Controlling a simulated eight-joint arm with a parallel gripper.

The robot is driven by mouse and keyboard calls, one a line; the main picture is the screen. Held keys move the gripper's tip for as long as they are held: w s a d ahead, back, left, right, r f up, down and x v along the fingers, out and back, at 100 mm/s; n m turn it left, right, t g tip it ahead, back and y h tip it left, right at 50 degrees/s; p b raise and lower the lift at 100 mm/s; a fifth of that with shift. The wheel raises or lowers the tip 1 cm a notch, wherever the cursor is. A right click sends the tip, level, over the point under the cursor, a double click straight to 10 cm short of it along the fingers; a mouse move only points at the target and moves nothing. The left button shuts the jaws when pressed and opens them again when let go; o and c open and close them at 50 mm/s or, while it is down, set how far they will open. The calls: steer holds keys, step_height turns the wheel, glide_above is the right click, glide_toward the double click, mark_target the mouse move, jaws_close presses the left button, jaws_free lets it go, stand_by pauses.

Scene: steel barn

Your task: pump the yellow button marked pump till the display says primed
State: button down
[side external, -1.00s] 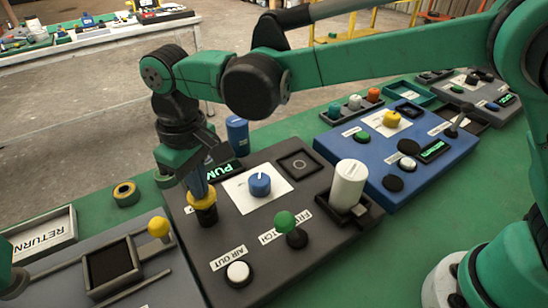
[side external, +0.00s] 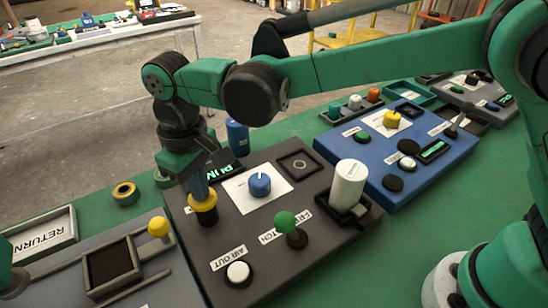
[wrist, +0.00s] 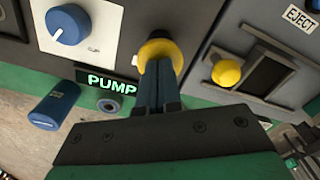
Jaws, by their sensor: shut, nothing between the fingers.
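The yellow button (side external: 204,214) is on the near left part of a dark grey panel (side external: 262,233). It also shows in the wrist view (wrist: 160,48). My gripper (side external: 200,194) is shut and points down at the button, with its blue fingertips at the button's top. In the wrist view the fingers (wrist: 158,80) overlap the yellow cap; I cannot tell whether they press on it. The display (wrist: 111,84) reads PUMP in green letters. In the side view my gripper partly hides it.
The grey panel also has a blue knob (side external: 260,185), a green-topped lever (side external: 286,223), a white AIR OUT button (side external: 238,273) and a white cylinder (side external: 348,184). A yellow-knobbed slider (side external: 159,227) is at left. A blue cylinder (side external: 237,137) stands behind.

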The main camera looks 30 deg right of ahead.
steer(key=shift+r, duration=3.5)
steer(key=shift+d+r, duration=0.1)
steer(key=shift+d, duration=0.2)
steer(key=s+d+r+m+t+y, duration=0.1)
steer(key=d+r+m+t, duration=0.15)
steer(key=d, duration=1.15)
steer(key=s+d+f+m+t+h, duration=0.1)
steer(key=s+d+f+m+t, duration=0.2)
steer(key=d, duration=0.7)
steer(key=s+f+t, duration=0.1)
steer(key=s+f, duration=0.1)
steer(key=s, duration=0.1)
steer(key=shift+s+t, duration=0.35)
steer(key=shift+s, duration=0.05)
steer(key=shift+d+m, duration=0.1)
steer(key=shift+m, duration=0.15)
